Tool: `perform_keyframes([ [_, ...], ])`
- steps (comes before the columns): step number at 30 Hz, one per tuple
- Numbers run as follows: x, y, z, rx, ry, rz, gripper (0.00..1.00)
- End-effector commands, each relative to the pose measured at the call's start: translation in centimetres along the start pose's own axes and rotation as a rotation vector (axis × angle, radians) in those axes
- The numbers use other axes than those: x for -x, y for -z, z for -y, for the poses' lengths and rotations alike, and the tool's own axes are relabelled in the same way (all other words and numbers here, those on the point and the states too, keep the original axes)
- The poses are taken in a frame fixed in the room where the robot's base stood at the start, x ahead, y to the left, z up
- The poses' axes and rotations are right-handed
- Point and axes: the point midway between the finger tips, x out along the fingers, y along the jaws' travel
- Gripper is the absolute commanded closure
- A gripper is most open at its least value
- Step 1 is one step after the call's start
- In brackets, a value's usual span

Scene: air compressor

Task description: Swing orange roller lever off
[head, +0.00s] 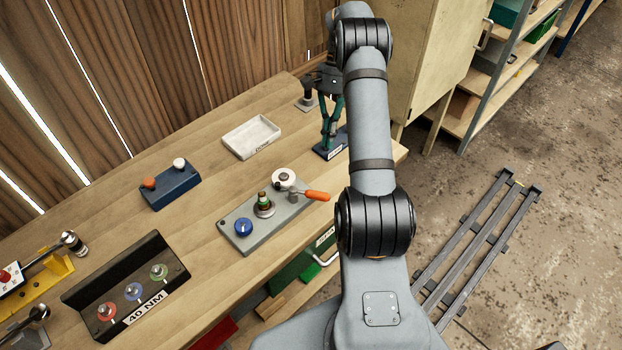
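The orange roller lever (316,195) is on a grey plate (246,238) on the workbench. Its orange grip points right, past the plate's edge, and its metal arm runs left to a small post. A white roller (284,178) is just behind it. A dark round fitting with a green band (264,203) and a blue knob (243,228) share the plate. My gripper (330,112) is farther back, above a small blue stand (324,153) and apart from the lever. Teal prongs show below its dark body; I cannot tell whether they are its fingers or a tool.
A pale tray (232,150) and a blue box with orange and white buttons (169,190) lie behind the plate. A black 40 NM holder (150,300) is front left. Bare bench top lies between them. A wooden cabinet (420,60) stands beyond the bench's right end.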

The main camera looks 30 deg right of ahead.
Motion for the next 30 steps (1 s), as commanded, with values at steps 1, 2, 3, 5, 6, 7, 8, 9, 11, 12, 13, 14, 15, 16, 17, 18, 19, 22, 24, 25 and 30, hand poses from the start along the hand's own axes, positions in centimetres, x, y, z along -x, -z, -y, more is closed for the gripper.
perform_keyframes([
  [1,-0.7,-0.1,0.0,-0.001,-0.001,0.004,1.00],
  [2,-1.1,-0.1,0.0,-0.001,-0.001,0.005,1.00],
  [3,-1.8,-0.2,0.0,-0.001,-0.001,0.005,1.00],
  [5,-2.9,-0.2,0.1,0.001,-0.002,0.007,1.00],
  [6,-3.8,-0.3,0.1,0.000,-0.002,0.007,1.00],
  [7,-4.4,-0.3,0.1,-0.001,-0.001,0.007,1.00],
  [8,-5.0,-0.3,0.1,-0.001,-0.002,0.008,1.00],
  [9,-5.9,-0.3,0.1,0.000,-0.002,0.007,1.00],
  [11,-7.2,-0.4,0.1,-0.002,-0.001,0.008,1.00],
  [12,-8.0,-0.4,0.1,-0.001,-0.002,0.008,1.00],
  [13,-8.6,-0.4,0.1,-0.002,-0.001,0.007,1.00],
  [14,-9.2,-0.4,0.1,-0.002,-0.002,0.007,1.00],
  [15,-9.0,-1.0,0.1,-0.001,0.000,0.003,1.00],
  [16,-9.0,-1.4,0.1,-0.001,0.000,0.003,1.00],
  [17,-9.1,-1.8,0.1,-0.001,0.000,0.003,1.00],
  [18,-9.3,-2.2,0.1,-0.002,0.000,0.002,1.00],
  [19,-9.4,-2.5,0.1,-0.002,0.000,0.003,1.00],
  [22,-9.7,-3.3,0.1,-0.001,0.000,0.002,1.00],
  [24,-9.9,-3.6,0.1,-0.001,0.000,0.001,1.00],
  [25,-9.9,-3.8,0.1,-0.001,0.000,0.001,1.00],
  [30,-10.1,-4.0,0.1,-0.002,0.001,-0.001,1.00],
])
